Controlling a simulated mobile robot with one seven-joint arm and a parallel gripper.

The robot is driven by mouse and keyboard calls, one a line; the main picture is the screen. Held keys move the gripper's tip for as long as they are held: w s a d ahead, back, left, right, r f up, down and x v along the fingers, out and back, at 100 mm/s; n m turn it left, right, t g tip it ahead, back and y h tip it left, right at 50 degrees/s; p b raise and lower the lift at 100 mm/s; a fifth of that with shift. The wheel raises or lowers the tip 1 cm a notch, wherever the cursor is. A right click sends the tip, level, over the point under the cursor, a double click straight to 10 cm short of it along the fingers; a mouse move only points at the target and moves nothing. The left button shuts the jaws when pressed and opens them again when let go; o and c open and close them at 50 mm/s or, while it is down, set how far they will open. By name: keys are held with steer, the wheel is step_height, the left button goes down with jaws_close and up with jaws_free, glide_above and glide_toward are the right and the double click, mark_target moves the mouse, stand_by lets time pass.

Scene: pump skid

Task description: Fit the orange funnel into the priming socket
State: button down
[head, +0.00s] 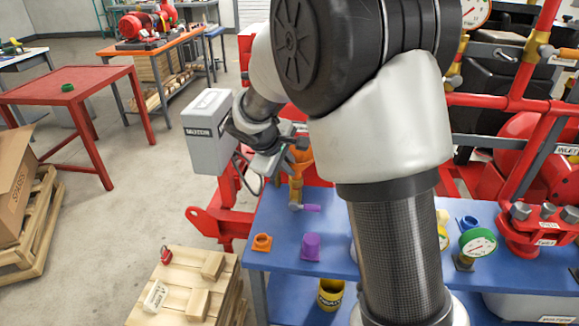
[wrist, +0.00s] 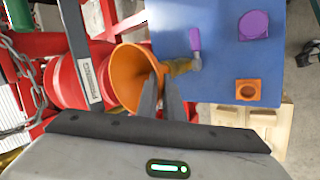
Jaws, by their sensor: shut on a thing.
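The orange funnel (head: 301,160) is in my gripper (wrist: 160,76), with its wide mouth visible in the wrist view (wrist: 126,72). In the head view the funnel is just above a brass fitting (head: 296,186) with a purple handle (head: 309,208), which also shows in the wrist view (wrist: 178,67). This fitting looks like the priming socket. The funnel's spout is hidden, so I cannot tell whether it is inside the fitting or above it.
On the blue bench (head: 277,218) stand a small orange part (head: 262,242) and a purple cylinder (head: 310,247). Red skid pipes (head: 522,75) rise at the right. A pallet with wooden blocks (head: 198,304) is at the lower left. My arm hides the bench's middle.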

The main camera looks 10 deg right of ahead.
steer(key=shift+f, duration=0.1)
steer(key=c, duration=1.8)
jaws_free()
steer(key=p+v, duration=0.1)
steer(key=v, duration=1.6)
steer(key=s+d+r+m+y+p, duration=0.1)
steer(key=s+d+r+m+p, duration=0.1)
steer(key=s, duration=0.5)
steer(key=s+d+r+m+y+p, duration=0.2)
steer(key=s+d+r+m+p, duration=0.1)
steer(key=s, duration=0.5)
steer(key=s+d+r+m+y+p, duration=0.1)
steer(key=s+d+r+m+p, duration=0.2)
steer(key=s+m, duration=0.2)
steer(key=shift+s+d+y, duration=0.15)
steer(key=shift+s+d, duration=0.05)
steer(key=shift+s, duration=0.5)
steer(key=shift+s+d+y, duration=0.15)
steer(key=shift+s+d, duration=0.05)
steer(key=shift+s, duration=0.55)
